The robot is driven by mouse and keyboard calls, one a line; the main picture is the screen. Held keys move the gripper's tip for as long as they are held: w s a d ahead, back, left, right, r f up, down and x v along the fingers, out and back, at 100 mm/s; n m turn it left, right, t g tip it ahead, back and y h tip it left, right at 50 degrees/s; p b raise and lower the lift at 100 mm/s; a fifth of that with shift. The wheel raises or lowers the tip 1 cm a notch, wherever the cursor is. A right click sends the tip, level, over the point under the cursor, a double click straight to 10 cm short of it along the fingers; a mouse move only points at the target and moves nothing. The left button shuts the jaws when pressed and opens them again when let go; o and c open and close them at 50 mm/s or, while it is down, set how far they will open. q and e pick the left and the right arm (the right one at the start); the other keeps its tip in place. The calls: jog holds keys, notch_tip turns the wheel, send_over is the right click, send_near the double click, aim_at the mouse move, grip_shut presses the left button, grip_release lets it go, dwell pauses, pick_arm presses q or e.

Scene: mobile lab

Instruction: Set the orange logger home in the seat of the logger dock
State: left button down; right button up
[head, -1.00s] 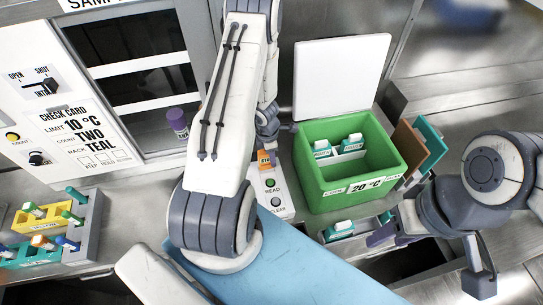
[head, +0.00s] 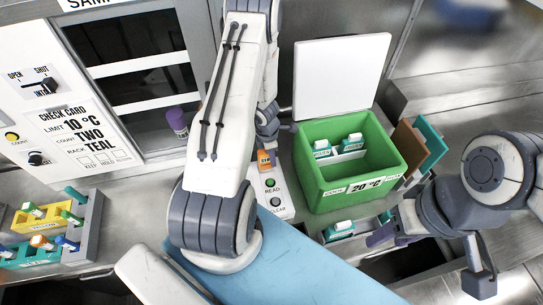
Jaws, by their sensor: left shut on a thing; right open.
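The orange logger (head: 264,159) shows as a small orange block with dark lettering at the top end of the white logger dock (head: 283,208), above its READ and CLEAR buttons. My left gripper (head: 267,138) comes down over it and is shut on it. My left arm hides most of the fingers and the logger's left side. The seat is hidden, so I cannot tell whether the logger rests fully in it. My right gripper (head: 430,258) is open and empty at lower right, its fingers wide apart over a dark opening in the bench.
A green cool box (head: 322,198) with its white lid up stands just right of the dock, holding teal-and-white cartons. Brown and teal panels stand to its right. A vial rack (head: 84,238) is at lower left. A purple-capped vial (head: 178,122) stands by the cabinet. A blue surface lies in front.

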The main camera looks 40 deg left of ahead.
pick_arm(q)
jog(key=shift+f, duration=0.15)
dwell(0.5)
jog(key=shift+f+b, duration=0.35)
jog(key=shift+b, duration=0.15)
jog(key=shift+f+b, duration=1.55)
jog(key=shift+b, duration=0.05)
jog(key=shift+c, duration=2.2)
grip_release()
jog(key=shift+r, duration=0.1)
jog(key=r+p, duration=0.2)
jog(key=r, duration=0.1)
jog(key=r+p, duration=0.3)
jog(key=r, duration=0.1)
jog(key=r+p, duration=0.2)
jog(key=r, duration=0.1)
jog(key=shift+s+a+r, duration=0.25)
jog(key=shift+s+a, duration=0.1)
